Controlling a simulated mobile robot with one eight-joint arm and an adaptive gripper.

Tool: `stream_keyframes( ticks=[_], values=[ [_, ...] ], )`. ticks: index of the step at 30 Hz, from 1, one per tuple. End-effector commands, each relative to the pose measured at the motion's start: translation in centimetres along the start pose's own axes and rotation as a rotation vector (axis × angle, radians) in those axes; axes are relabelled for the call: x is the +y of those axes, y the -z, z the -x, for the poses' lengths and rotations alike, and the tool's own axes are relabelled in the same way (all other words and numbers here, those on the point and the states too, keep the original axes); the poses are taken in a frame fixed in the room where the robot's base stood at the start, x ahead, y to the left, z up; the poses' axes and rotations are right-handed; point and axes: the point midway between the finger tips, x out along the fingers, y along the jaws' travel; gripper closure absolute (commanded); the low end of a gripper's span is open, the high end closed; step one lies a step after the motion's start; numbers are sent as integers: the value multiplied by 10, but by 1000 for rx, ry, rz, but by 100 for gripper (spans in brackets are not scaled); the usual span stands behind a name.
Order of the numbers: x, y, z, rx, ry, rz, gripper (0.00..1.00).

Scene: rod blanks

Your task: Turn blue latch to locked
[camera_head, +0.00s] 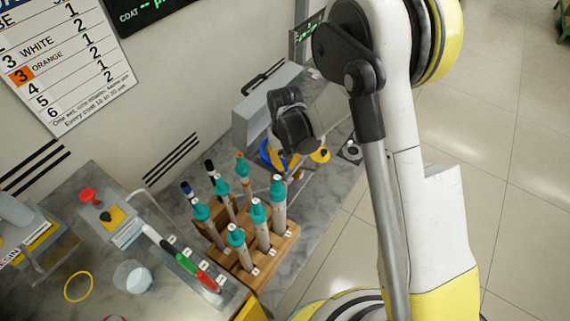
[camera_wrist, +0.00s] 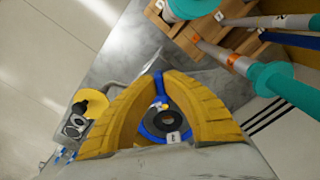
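The blue latch (camera_wrist: 148,129) shows in the wrist view as a blue ring around a dark grey round hub with a small white label. A narrow blue part rises from it between my fingertips. My gripper (camera_wrist: 161,77) has yellow fingers that arch over the hub. Their tips nearly meet, with the blue part between them, so the gripper looks shut on it. In the head view, the dark wrist and gripper (camera_head: 277,157) hide most of the blue latch (camera_head: 265,153). The latch's exact angle and its locked mark cannot be read.
A yellow disc with a black knob (camera_wrist: 92,102) sits beside the latch. A wooden rack (camera_head: 277,246) of teal-capped rods stands close by. A grey case (camera_head: 257,104) is behind my gripper. Marker pens (camera_head: 186,262) and a cup (camera_head: 133,277) stand at the lower left.

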Motion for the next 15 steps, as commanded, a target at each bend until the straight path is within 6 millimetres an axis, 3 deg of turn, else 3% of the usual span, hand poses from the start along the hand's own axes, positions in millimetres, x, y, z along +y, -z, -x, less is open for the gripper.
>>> stream_keyframes(
  ticks=[7, 9, 15],
  values=[
    [0, 0, 0, 0, 0, 0, 100],
    [0, 0, 0, 0, 0, 0, 70],
    [0, 0, 0, 0, 0, -1, 68]
  ],
)
